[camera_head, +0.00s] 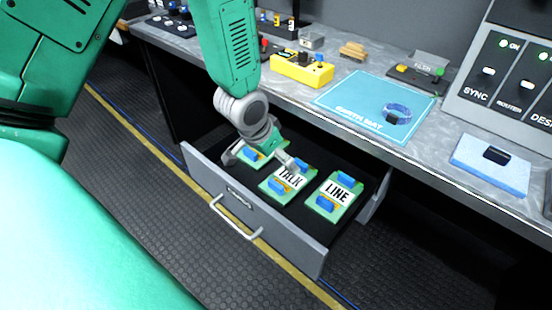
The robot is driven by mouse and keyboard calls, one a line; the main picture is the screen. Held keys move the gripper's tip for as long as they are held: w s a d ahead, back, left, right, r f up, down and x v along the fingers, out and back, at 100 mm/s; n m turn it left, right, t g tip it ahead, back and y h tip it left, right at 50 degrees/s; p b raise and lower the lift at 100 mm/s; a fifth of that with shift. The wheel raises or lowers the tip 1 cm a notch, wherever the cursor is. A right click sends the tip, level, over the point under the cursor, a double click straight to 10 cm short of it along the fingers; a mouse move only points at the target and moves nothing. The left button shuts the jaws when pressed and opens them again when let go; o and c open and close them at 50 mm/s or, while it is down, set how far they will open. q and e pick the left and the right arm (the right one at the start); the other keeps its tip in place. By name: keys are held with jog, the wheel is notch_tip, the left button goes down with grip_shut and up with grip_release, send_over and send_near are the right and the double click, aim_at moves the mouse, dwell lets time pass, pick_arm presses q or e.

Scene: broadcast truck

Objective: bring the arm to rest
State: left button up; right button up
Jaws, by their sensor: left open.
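My left arm comes in from the upper left, green with a grey wrist. My left gripper (266,160) is open and points down into the open drawer (255,222). Its fingers are spread over the left part of the drawer, near a green card with a blue part (250,153) that they partly hide. I cannot tell whether the fingers touch it. A green card marked TALK (289,178) lies in the middle of the drawer, close to one finger. A green card marked LINE (337,194) lies at the right. My right gripper is out of view.
The desk above the drawer holds a yellow box (302,69), a light-blue mat (350,97) with a blue band (397,113), a blue pad (490,165) and a switch panel (505,75). The drawer juts out over dark floor with a yellow line.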

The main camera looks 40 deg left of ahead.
pick_arm(q)
jog(key=shift+d+r, duration=0.1)
jog(key=shift+d, duration=0.35)
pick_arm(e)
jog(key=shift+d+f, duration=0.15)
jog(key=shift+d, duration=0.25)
